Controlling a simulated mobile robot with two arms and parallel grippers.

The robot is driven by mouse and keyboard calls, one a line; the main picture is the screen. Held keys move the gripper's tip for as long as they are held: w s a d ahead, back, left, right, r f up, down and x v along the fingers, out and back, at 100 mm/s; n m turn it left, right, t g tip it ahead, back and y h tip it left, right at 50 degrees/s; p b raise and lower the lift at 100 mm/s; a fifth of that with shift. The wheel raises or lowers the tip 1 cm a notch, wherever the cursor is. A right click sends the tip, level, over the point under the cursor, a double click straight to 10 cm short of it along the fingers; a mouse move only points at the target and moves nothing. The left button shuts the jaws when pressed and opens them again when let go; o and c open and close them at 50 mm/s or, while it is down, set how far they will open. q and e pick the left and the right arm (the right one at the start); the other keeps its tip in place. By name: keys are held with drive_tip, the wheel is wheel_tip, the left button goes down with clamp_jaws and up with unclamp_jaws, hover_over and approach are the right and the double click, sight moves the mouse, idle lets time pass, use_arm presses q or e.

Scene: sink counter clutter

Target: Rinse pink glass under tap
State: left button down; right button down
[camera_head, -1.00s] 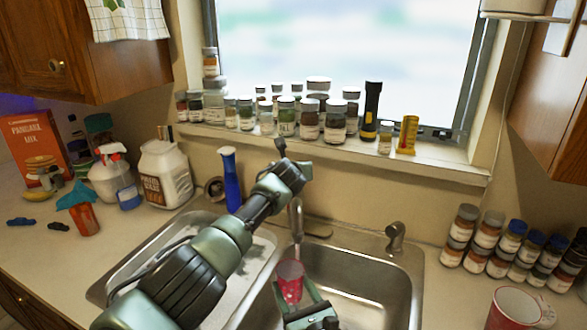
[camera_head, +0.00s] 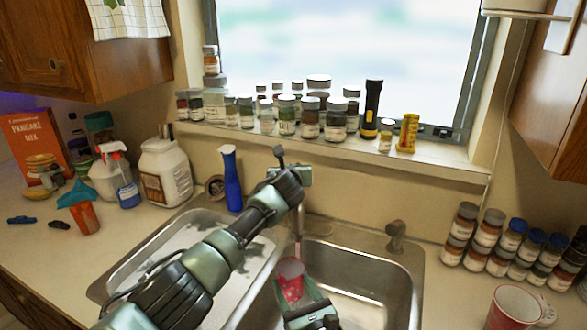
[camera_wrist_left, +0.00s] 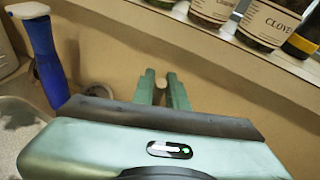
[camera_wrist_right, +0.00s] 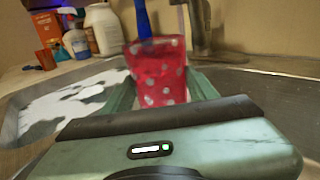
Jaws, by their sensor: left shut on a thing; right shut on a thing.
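The pink glass (camera_head: 291,281) with white dots is held upright over the right basin, below the tap spout (camera_head: 299,222). My right gripper (camera_head: 300,300) is shut around the glass, which also shows between its fingers in the right wrist view (camera_wrist_right: 158,72). A thin pale vertical line, perhaps water, shows above the glass. My left gripper (camera_head: 303,174) is behind the sink. In the left wrist view its fingers (camera_wrist_left: 161,80) close on a small pale, round-ended piece, apparently the tap lever (camera_wrist_left: 161,77). My left arm hides part of the tap.
The double sink (camera_head: 412,285) has a second fixture (camera_head: 396,237) at the right of its back rim. A blue bottle (camera_head: 231,180) stands close behind my left arm. Jars (camera_head: 310,118) line the sill. A red mug (camera_head: 514,307) stands on the right counter.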

use_arm(q)
drive_tip(key=c, duration=1.4)
unclamp_jaws()
drive_tip(key=shift+c, duration=0.2)
drive_tip(key=shift+s, duration=0.1)
drive_tip(key=v, duration=1.1)
drive_tip(key=shift+s+r, duration=0.15)
drive_tip(key=shift+s, duration=0.2)
drive_tip(key=shift+o, duration=0.2)
drive_tip(key=shift+a, duration=0.1)
